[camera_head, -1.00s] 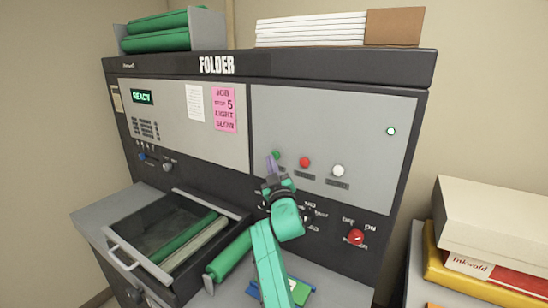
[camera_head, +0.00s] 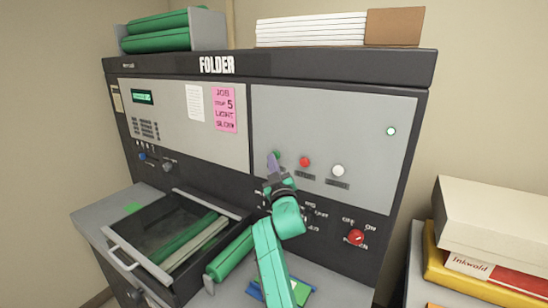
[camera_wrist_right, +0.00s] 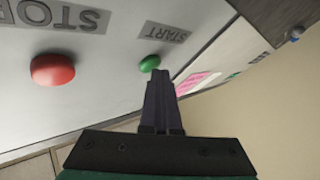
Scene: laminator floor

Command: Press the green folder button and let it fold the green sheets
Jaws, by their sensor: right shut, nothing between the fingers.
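The folder (camera_head: 217,65) is a grey and black machine against the wall. Its green button (camera_head: 277,154) is left of a red button (camera_head: 305,161); the right wrist view shows the green button (camera_wrist_right: 149,63) under a START label. My right gripper (camera_head: 272,162) is shut and empty, its fingertips (camera_wrist_right: 161,76) right at the green button; I cannot tell whether they touch it. My left gripper is not in view.
An open tray (camera_head: 128,252) with green and pale rolls juts out at lower left. A white button (camera_head: 338,171) and a red knob (camera_head: 356,237) are to the right. Boxes (camera_head: 490,215) are stacked at right. Green rolls (camera_head: 155,42) lie on top.

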